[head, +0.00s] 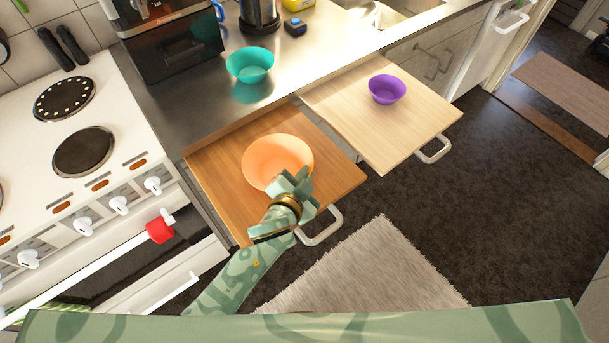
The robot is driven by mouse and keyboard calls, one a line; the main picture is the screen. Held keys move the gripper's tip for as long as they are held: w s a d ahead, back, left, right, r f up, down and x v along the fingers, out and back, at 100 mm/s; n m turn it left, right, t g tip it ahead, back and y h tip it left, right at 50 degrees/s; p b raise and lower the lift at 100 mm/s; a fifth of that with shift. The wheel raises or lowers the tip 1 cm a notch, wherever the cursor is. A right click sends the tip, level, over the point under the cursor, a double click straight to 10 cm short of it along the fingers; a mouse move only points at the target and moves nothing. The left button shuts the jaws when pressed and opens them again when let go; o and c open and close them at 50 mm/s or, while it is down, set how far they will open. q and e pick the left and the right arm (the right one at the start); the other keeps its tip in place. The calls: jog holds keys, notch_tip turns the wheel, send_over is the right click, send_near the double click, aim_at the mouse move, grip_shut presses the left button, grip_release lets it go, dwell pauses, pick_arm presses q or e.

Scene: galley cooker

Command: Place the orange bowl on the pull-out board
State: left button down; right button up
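The orange bowl (268,158) sits upright over the darker wooden pull-out board (222,184), left of centre; I cannot tell whether its base touches the wood. My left gripper (293,180) is at the bowl's near right rim, its fingers overlapping the rim in the picture. The fingers are small and partly merge with the wrist, so I cannot tell if they are closed on the rim. A second, paler pull-out board (345,98) lies to the right and holds a purple bowl (387,89). My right gripper is out of view.
A teal bowl (250,65) stands on the steel counter (185,110) behind the boards. The white cooker (105,118) with a red item (160,230) on its front rail is at left. Metal handles (320,228) stick out from the boards. A pale rug (365,270) lies on the floor.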

pick_arm(q)
jog(key=shift+f, duration=0.1)
jog(key=c, duration=1.6)
grip_release()
jog(key=shift+s+a+r, duration=0.1)
jog(key=shift+s+r, duration=0.15)
jog(key=shift+r, duration=0.05)
jog(key=p+v, duration=0.2)
jog(key=v, duration=0.9)
jog(key=shift+s, duration=0.3)
